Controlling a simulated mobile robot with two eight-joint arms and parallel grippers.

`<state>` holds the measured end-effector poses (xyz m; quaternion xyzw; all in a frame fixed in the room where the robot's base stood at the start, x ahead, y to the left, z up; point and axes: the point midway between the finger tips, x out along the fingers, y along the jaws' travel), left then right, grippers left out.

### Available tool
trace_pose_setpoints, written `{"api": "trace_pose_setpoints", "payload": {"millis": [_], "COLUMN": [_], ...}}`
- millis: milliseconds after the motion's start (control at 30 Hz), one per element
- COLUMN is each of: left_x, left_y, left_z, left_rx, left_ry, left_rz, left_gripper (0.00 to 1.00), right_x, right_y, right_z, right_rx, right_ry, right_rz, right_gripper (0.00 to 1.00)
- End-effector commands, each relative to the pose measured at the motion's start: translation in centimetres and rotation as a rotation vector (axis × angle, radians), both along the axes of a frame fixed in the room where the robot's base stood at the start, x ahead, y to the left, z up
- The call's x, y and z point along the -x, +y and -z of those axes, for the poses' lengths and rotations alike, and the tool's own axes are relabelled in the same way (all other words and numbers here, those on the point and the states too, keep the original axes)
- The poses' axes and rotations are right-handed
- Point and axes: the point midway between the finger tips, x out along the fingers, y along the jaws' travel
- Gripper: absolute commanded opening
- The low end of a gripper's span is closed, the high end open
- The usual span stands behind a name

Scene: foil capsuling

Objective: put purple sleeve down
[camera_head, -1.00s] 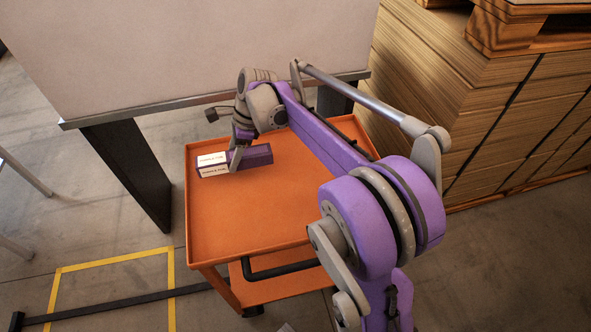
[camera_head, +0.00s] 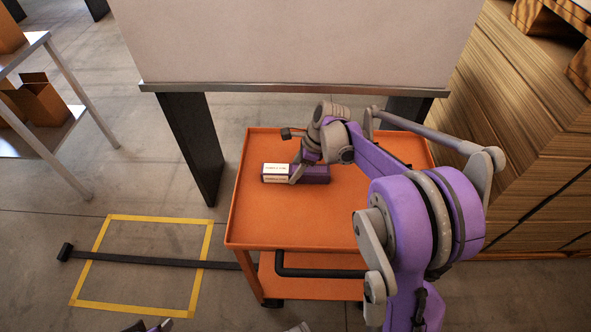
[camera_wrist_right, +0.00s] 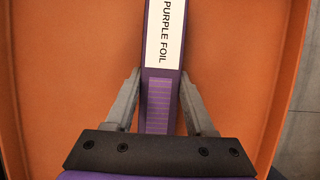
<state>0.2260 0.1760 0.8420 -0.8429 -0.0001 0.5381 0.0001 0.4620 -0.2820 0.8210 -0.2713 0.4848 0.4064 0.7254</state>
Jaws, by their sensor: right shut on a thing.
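The purple sleeve (camera_head: 317,174) is a long purple box with a white label at its left end. It lies level at the orange cart top, resting on it or very close above; I cannot tell which. In the right wrist view the sleeve (camera_wrist_right: 158,100) runs between the two grey fingers, and its label reads "PURPLE FOIL". My right gripper (camera_head: 299,172) is shut on the sleeve, with a finger on each side (camera_wrist_right: 160,76). My left gripper does not show clearly in any view.
The orange cart (camera_head: 270,228) has a raised rim and free room in front of the sleeve. A large pale panel (camera_head: 290,40) stands behind it. Stacked boards (camera_head: 500,130) rise at the right. A yellow floor outline (camera_head: 150,218) and a shelf (camera_head: 35,140) are at the left.

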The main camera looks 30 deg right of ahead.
Motion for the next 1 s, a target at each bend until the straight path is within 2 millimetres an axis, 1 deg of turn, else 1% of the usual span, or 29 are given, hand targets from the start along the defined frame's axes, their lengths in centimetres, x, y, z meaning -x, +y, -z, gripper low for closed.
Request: {"api": "trace_pose_setpoints", "payload": {"millis": [167,300,333,467,500,767,867,967,1000], "left_x": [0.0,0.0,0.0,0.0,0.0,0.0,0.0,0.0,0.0], "left_y": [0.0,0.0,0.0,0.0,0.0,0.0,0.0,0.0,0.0], "left_z": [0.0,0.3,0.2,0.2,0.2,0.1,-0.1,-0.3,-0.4], "left_rx": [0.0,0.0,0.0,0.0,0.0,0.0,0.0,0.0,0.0], "left_ry": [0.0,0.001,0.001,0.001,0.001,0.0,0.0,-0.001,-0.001], "left_rz": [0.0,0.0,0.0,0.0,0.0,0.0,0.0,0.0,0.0], "left_gripper": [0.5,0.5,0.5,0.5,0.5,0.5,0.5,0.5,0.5], "right_x": [0.0,0.0,0.0,0.0,0.0,0.0,0.1,0.3,0.5], "right_y": [0.0,0.0,0.0,0.0,0.0,0.0,-0.2,-0.7,-0.9], "right_z": [0.0,0.3,0.3,0.2,0.2,0.1,-0.5,-1.8,-2.6], "right_rx": [0.0,0.0,0.0,0.0,0.0,0.0,0.0,0.0,0.0], "right_ry": [0.0,0.0,0.0,0.0,0.0,0.0,0.0,0.0,0.0], "right_rz": [0.0,0.0,0.0,0.0,0.0,0.0,0.001,0.001,0.002], "right_gripper": [0.0,0.0,0.6,0.83,0.84,0.84,0.84,0.84,0.84]}}
